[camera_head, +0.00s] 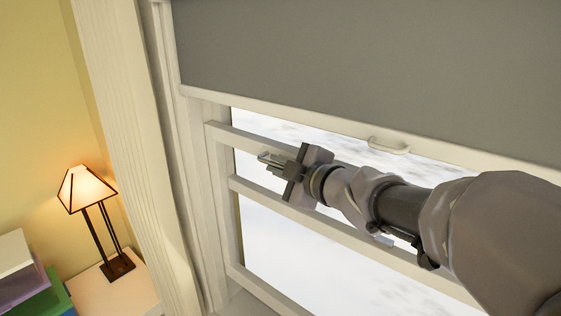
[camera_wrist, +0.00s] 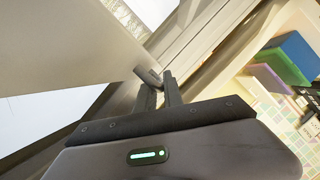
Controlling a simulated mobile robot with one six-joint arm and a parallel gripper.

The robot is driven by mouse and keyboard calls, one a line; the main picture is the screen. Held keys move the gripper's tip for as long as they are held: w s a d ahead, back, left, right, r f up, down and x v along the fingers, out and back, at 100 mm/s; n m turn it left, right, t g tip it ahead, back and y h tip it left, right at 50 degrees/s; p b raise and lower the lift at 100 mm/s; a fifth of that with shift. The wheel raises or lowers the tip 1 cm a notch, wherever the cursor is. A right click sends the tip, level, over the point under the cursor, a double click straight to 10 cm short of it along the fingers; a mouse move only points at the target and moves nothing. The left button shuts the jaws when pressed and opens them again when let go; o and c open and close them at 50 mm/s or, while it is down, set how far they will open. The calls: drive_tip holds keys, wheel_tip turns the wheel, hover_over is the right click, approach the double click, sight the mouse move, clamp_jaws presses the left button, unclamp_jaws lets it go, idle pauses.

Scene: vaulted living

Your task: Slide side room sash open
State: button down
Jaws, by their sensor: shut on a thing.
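The side room sash (camera_head: 258,192) is a pale framed window with bright panes. Its rails show below a lowered grey blind, with gaps of bright outside light between them. My gripper (camera_head: 268,159) reaches in from the right to the left part of the sash, level with its upper rails. In the wrist view, my gripper (camera_wrist: 160,82) has its two dark fingers close together, shut on a small grey handle (camera_wrist: 147,75) by the pale frame. The handle is mostly hidden by the fingers, and how it joins the sash cannot be made out.
The grey blind (camera_head: 350,60) hangs just above my arm, with a pull handle (camera_head: 388,147) on its bottom bar. A pale curtain (camera_head: 125,150) hangs left of the window. A lit lamp (camera_head: 88,190) stands on a side table (camera_head: 135,290) beside several stacked boxes (camera_head: 22,275).

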drive_tip(key=c, duration=1.8)
unclamp_jaws()
drive_tip(key=v, duration=1.7)
drive_tip(key=shift+s+d+r+p, duration=0.1)
drive_tip(key=shift+s+r+p, duration=0.1)
drive_tip(key=shift+p, duration=0.2)
